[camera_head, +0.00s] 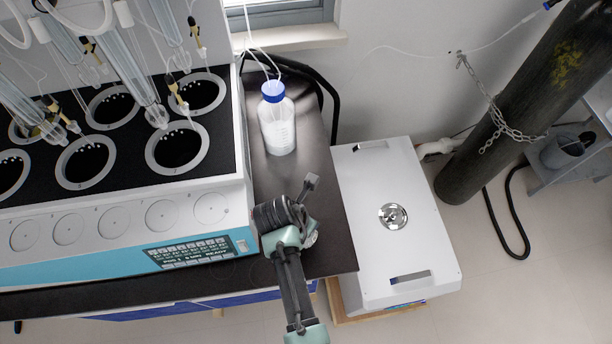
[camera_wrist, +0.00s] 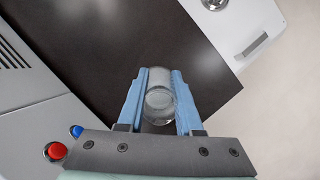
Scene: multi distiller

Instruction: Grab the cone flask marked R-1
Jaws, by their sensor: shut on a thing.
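My gripper (camera_wrist: 160,74) is shut on a clear glass flask (camera_wrist: 160,98) in the wrist view, with one blue finger on each side of it. The flask shows a round rim and a rounded clear body from above. No R-1 mark can be read on it. The dark bench top lies beneath; I cannot tell whether the flask touches it. In the head view my arm reaches over the bench beside the distiller's right front corner, and my wrist mostly hides the fingers and flask.
The distiller (camera_head: 120,222) with several round wells fills the left. A blue-capped bottle (camera_head: 277,125) stands at the back of the dark bench (camera_head: 335,255). A white box (camera_head: 375,180) is right of the bench. A chained gas cylinder (camera_head: 515,105) stands farther right.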

